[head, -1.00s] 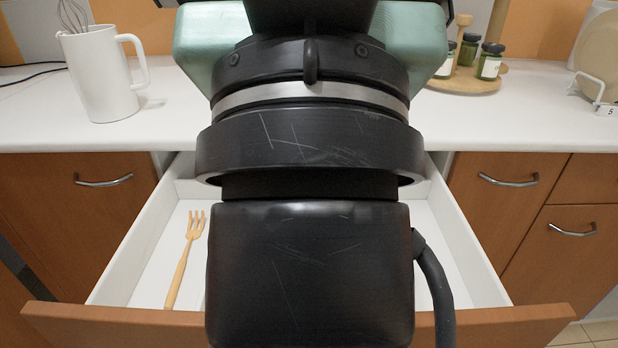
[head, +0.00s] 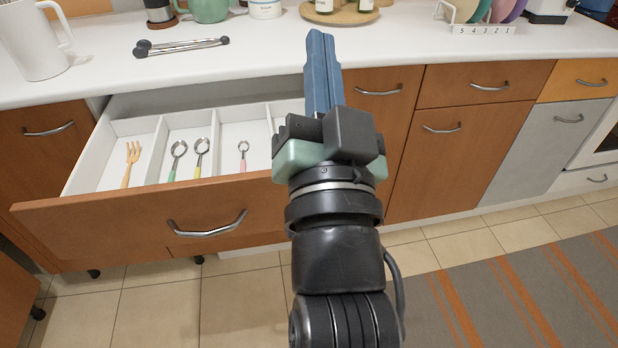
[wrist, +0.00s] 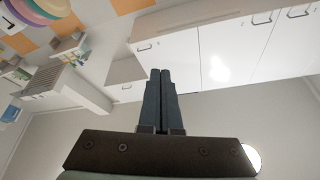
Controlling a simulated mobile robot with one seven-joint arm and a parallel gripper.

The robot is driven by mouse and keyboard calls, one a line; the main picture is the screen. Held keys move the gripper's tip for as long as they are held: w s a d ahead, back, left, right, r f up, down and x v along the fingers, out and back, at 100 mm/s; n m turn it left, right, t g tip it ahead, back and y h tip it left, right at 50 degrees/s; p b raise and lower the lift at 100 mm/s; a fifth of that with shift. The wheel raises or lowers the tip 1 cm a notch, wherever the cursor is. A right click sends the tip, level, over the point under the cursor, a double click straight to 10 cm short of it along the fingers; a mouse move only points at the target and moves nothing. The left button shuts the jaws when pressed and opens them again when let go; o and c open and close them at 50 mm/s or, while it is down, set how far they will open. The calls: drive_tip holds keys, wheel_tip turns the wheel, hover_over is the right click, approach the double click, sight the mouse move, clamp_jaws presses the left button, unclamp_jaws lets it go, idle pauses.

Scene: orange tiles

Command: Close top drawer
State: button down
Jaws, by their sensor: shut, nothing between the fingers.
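The top drawer (head: 110,227) stands pulled out under the white counter in the head view. It has a wooden front and white walls with several compartments. Its curved metal handle (head: 207,224) is near the middle of the front. A wooden fork (head: 131,163) and several utensils with colored handles lie inside. My gripper (head: 322,48) is in front of the drawer's right end and points up, with its blue fingers together and empty. My arm hides the drawer's right end. In the wrist view the closed fingers (wrist: 161,78) point toward white upper cabinets; the drawer does not show there.
The white counter (head: 270,50) holds a white jug (head: 33,40), black-and-silver tongs (head: 181,46), jars on a round board and a plate rack (head: 484,28). Closed cabinets stand to the right. The tiled floor (head: 240,300) before the drawer is open, with a striped rug (head: 500,290) at right.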

wheel_tip(320, 180, down, 12)
drive_tip(key=a+m+g+p, duration=0.1)
drive_tip(key=m+g+p, duration=0.3)
drive_tip(key=m+p, duration=0.1)
drive_tip(key=m+g+p, duration=0.4)
drive_tip(key=m+p, duration=0.1)
drive_tip(key=m, duration=0.2)
approach(282, 209)
drive_tip(key=shift+y, duration=0.4)
drive_tip(key=x, duration=0.5)
drive_tip(key=shift+w+d+f+p, duration=0.15)
drive_tip(key=shift+d+f+p, duration=0.05)
drive_tip(key=shift+d+p, duration=0.1)
drive_tip(key=shift+w+a, duration=0.2)
drive_tip(key=shift+w, duration=0.4)
drive_tip(key=shift+w, duration=0.1)
